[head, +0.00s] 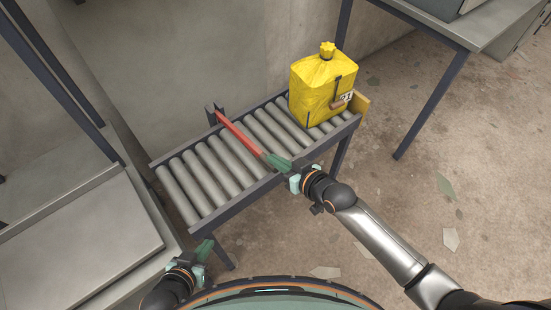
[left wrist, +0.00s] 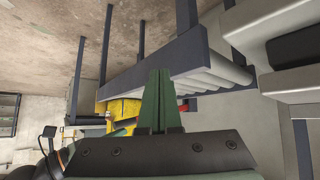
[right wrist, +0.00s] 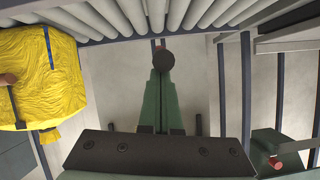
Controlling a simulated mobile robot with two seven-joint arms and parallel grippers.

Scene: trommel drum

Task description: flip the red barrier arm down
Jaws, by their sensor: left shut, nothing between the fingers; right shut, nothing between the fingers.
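The red barrier arm (head: 240,135) runs from a dark bracket (head: 214,113) on the far rail across the grey rollers toward the near rail. It looks low over them; I cannot tell whether it rests on anything. My right gripper (head: 272,159) is shut, with its fingertips at the arm's near end. In the right wrist view a dark round end (right wrist: 163,59) sits at the fingertips, with a bit of red behind it. My left gripper (head: 208,244) is shut and empty, low beside the conveyor's left end. A small red piece (left wrist: 182,108) shows past its fingers in the left wrist view.
A yellow jerrycan-like bag (head: 322,90) stands on the right end of the roller conveyor (head: 205,175). A grey bench (head: 75,245) stands at the left, a table (head: 480,28) at the upper right. A wall is behind the conveyor. Floor at right is mostly clear, with scattered scraps.

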